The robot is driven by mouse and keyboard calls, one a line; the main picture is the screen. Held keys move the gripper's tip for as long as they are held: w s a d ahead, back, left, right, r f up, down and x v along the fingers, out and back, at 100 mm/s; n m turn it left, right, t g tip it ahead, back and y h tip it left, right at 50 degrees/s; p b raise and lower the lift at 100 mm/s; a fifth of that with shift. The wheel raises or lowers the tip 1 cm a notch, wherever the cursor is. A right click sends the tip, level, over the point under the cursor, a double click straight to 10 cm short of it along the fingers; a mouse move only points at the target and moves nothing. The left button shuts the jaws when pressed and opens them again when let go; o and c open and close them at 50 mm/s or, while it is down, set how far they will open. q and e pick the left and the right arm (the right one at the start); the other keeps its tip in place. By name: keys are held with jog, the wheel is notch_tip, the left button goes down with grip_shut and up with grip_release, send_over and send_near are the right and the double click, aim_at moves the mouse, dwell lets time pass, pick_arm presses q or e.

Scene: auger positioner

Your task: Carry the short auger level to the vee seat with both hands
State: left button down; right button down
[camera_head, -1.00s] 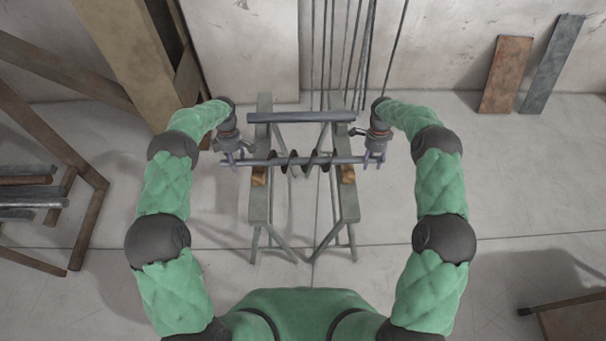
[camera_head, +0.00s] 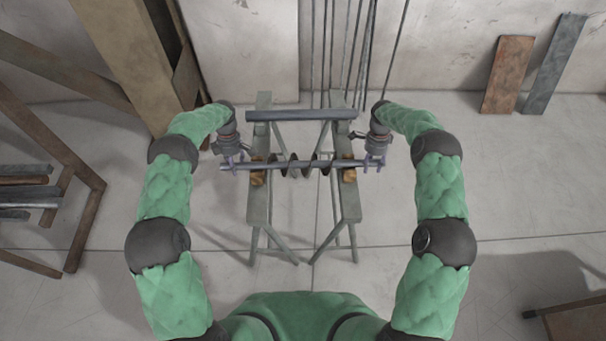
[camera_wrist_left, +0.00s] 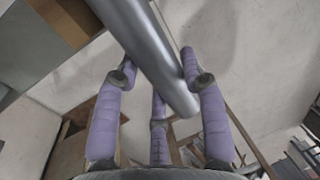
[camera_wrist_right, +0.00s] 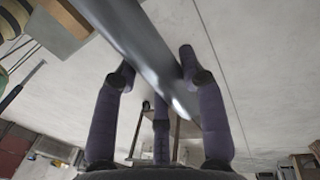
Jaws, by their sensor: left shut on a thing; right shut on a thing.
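The short auger (camera_head: 300,165), a grey shaft with dark spiral flights at its middle, lies across the picture and looks close to level in the head view. My left gripper (camera_head: 234,162) is shut on its left end and my right gripper (camera_head: 375,161) on its right end. The shaft also crosses between the purple fingers in the left wrist view (camera_wrist_left: 150,50) and the right wrist view (camera_wrist_right: 140,42). Orange-brown vee blocks stand on the left stand (camera_head: 257,179) and the right stand (camera_head: 348,175), partly under the shaft. I cannot tell whether the shaft touches them.
A thicker grey bar (camera_head: 300,116) spans both grey trestles at their far end, beyond the auger. Thin rods (camera_head: 350,50) lean on the back wall. A rack with metal stock (camera_head: 30,195) stands at the left.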

pick_arm(q)
jog(key=shift+f+b, duration=0.45)
pick_arm(e)
jog(key=shift+f, duration=0.4)
pick_arm(q)
jog(key=c, duration=1.1)
grip_release()
jog(key=shift+f, duration=0.2)
jog(key=shift+c, duration=0.2)
pick_arm(e)
jog(key=c, duration=1.1)
grip_release()
jog(key=shift+f, duration=0.2)
jog(key=shift+c, duration=0.2)
pick_arm(q)
jog(key=o, duration=0.4)
jog(key=shift+r, duration=0.1)
pick_arm(e)
jog(key=o, duration=0.4)
jog(key=shift+r, duration=0.1)
